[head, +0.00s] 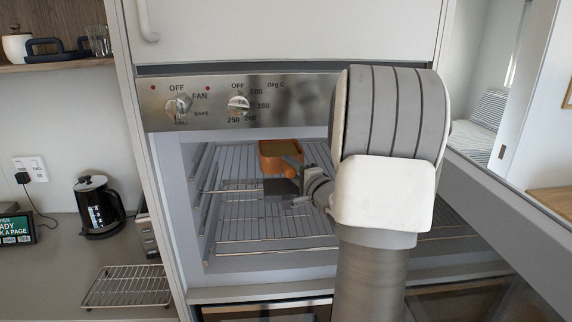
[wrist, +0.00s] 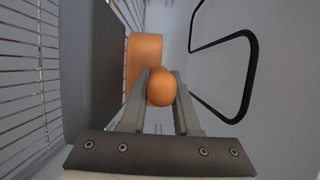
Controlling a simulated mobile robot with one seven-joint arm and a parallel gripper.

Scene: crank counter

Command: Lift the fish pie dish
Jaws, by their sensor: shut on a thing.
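The fish pie dish (head: 279,156) is an orange dish inside the open oven, at the upper rack in the head view. In the wrist view its orange side (wrist: 143,55) shows behind a rounded orange handle end (wrist: 161,86). My gripper (head: 300,186) reaches into the oven from the right. In the wrist view my gripper (wrist: 161,92) has its two fingers on either side of the handle end, shut on it. I cannot tell whether the dish touches the rack.
The upper oven rack (head: 232,182) and lower rack (head: 262,230) lie around the dish. The oven door (head: 500,215) is open at the right. A control panel (head: 210,101) sits above. A cooling rack (head: 128,286) and black kettle (head: 99,207) stand on the counter at left.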

